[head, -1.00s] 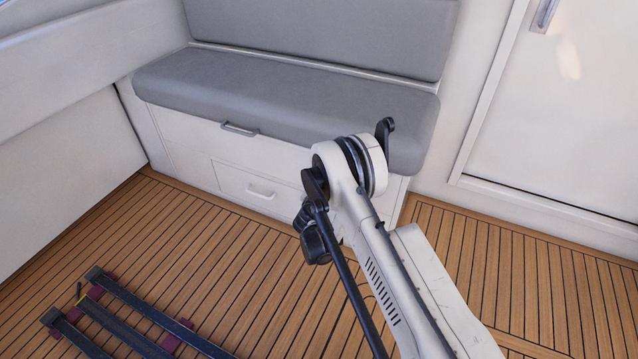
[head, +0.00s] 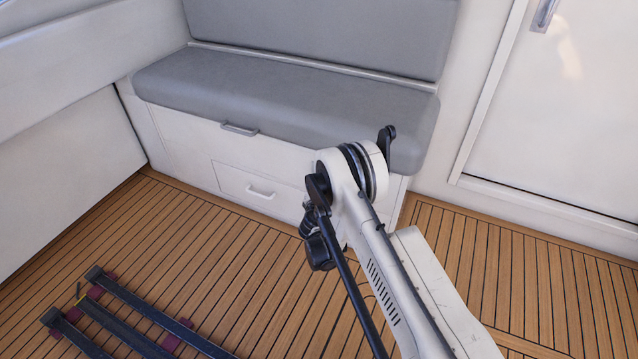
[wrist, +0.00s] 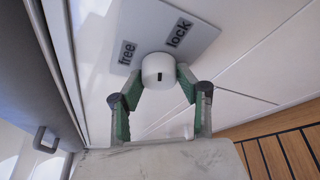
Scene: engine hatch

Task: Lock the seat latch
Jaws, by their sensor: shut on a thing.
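The seat latch is a round white knob (wrist: 158,66) with a small black mark on its face, in the wrist view. It sits on a light grey plate (wrist: 205,33) with the labels "free" (wrist: 127,53) and "lock" (wrist: 179,32). I cannot tell clearly which label the mark points to. My gripper (wrist: 159,75) is shut on the knob, with one green-padded finger on each side. In the head view the latch and my gripper are hidden behind my arm, at the right part of the seat base.
The grey seat cushion (head: 270,95) lies on a white base with an upper handle (head: 239,129) and a drawer handle (head: 260,191). A white door (head: 560,120) is at the right. Dark rails (head: 125,305) lie on the wooden floor (head: 215,250) at the lower left.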

